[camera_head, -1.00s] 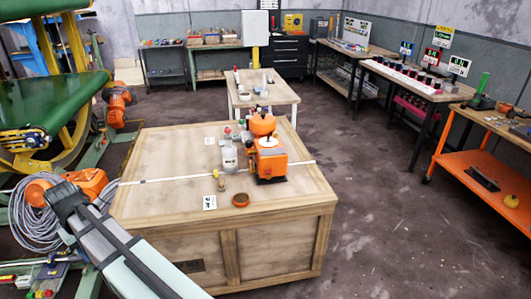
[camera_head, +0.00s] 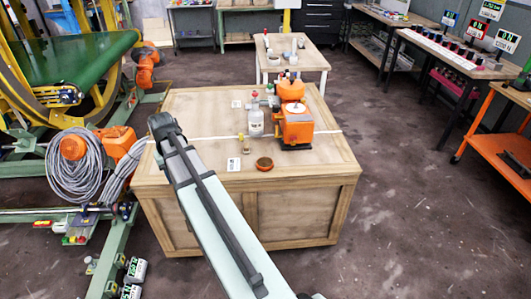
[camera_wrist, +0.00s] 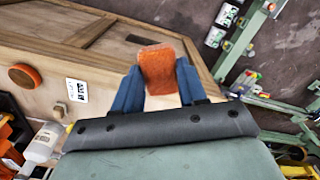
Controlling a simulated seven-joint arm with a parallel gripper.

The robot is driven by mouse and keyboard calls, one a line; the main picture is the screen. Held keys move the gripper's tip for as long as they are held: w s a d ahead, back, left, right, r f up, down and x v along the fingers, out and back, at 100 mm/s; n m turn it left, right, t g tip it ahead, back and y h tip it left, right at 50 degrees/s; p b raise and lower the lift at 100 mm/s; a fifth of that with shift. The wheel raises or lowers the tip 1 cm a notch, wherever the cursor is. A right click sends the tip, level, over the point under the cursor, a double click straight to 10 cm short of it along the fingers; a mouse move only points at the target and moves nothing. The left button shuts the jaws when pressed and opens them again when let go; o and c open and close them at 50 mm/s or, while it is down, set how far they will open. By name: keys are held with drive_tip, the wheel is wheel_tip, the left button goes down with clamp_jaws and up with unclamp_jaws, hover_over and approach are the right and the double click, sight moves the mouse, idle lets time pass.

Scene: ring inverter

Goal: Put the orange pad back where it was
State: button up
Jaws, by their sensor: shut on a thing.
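In the wrist view my gripper (camera_wrist: 158,88) has its two blue fingers shut on an orange pad (camera_wrist: 160,66), a rounded block gripped at its near end. The pad is clear of the wooden crate (camera_wrist: 40,32) behind it. In the head view the arm's dark end is over the crate's left part (camera_head: 195,105), and the fingers and held pad are hidden. A separate round orange disc (camera_head: 264,164) lies on the crate top near its front edge. It also shows in the wrist view (camera_wrist: 25,76), left of my gripper.
An orange machine (camera_head: 296,128) and a grey-white bottle (camera_head: 254,124) stand on the crate, with a small brass-coloured piece (camera_head: 240,141) and a white printed card (camera_head: 233,164) nearby. A coiled grey cable (camera_head: 75,165) is left of the crate. Floor right of the crate is clear.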

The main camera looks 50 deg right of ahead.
drive_tip(key=s+d+f+m, duration=0.2)
drive_tip(key=s+d+m, duration=0.15)
drive_tip(key=d, duration=1.45)
drive_tip(key=s+d+f+m, duration=0.15)
drive_tip(key=s+d, duration=0.25)
drive_tip(key=d, duration=1.4)
approach(265, 152)
drive_tip(key=shift+m, duration=0.3)
drive_tip(key=shift+f, duration=3)
drive_tip(key=o, duration=1)
drive_tip(key=shift+f, duration=0.1)
wheel_tip(265, 152, up, 12)
drive_tip(key=shift+r, duration=0.15)
